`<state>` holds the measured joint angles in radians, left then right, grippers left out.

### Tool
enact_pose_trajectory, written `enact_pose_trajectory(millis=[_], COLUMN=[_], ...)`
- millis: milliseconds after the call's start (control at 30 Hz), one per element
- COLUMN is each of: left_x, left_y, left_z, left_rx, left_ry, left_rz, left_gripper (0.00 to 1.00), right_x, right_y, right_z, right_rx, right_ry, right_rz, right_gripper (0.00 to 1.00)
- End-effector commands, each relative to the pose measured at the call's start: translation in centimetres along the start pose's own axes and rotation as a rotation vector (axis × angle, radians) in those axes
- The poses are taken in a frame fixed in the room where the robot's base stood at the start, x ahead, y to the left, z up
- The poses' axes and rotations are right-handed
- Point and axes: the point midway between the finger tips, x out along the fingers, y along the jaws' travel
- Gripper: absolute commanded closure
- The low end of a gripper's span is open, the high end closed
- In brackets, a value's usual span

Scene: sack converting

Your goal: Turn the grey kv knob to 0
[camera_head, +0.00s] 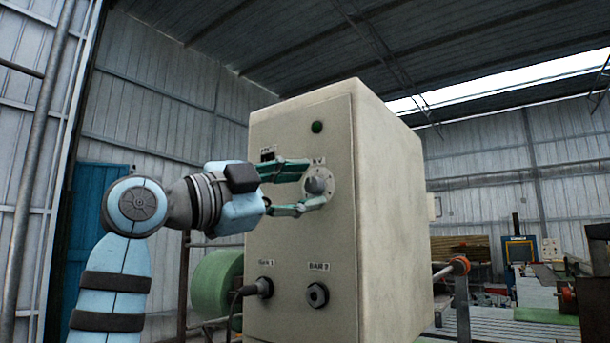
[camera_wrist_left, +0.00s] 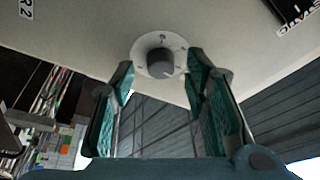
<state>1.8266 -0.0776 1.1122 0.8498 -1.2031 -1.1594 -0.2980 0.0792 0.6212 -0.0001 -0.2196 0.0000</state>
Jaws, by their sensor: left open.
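The grey kv knob (camera_head: 318,183) sits on a pale round dial on the front panel of a beige cabinet (camera_head: 300,240). In the left wrist view the knob (camera_wrist_left: 160,62) shows between and beyond the fingertips, with small marks around its dial. My left gripper (camera_head: 306,187) is open, its green fingers pointing at the knob, one above and one below in the head view. In the left wrist view the left gripper (camera_wrist_left: 160,82) has a finger on each side of the knob, with gaps visible. I cannot read the knob's setting. My right gripper is not in view.
The panel also has a green lamp (camera_head: 317,127), a dark switch or display partly behind the fingers, a BAR 1 socket with a plugged cable (camera_head: 258,288) and an empty BAR 2 socket (camera_head: 317,295). A green roll (camera_head: 215,283) stands left of the cabinet.

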Motion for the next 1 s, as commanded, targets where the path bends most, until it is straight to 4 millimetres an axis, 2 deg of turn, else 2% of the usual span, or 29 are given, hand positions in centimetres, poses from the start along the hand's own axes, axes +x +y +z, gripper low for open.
enact_pose_trajectory(millis=[100,367,600,633,1000], left_x=[0.72,0.83,0.83,0.83,0.84], left_y=[-0.02,0.09,0.1,0.11,0.17], left_z=[0.01,0.1,0.08,0.09,0.12], left_rx=[0.001,0.0,0.0,0.0,-0.005], left_ry=[-0.001,-0.001,-0.001,-0.001,-0.001], left_rz=[0.0,0.0,0.001,0.001,0.001], left_gripper=[0.58,0.59,0.98,1.0,1.0], right_x=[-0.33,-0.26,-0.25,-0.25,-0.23], right_y=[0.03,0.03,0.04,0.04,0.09], right_z=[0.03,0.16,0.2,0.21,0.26], right_rx=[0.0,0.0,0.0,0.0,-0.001], right_ry=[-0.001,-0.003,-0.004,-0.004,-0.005], right_rz=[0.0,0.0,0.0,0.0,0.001], right_gripper=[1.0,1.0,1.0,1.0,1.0])
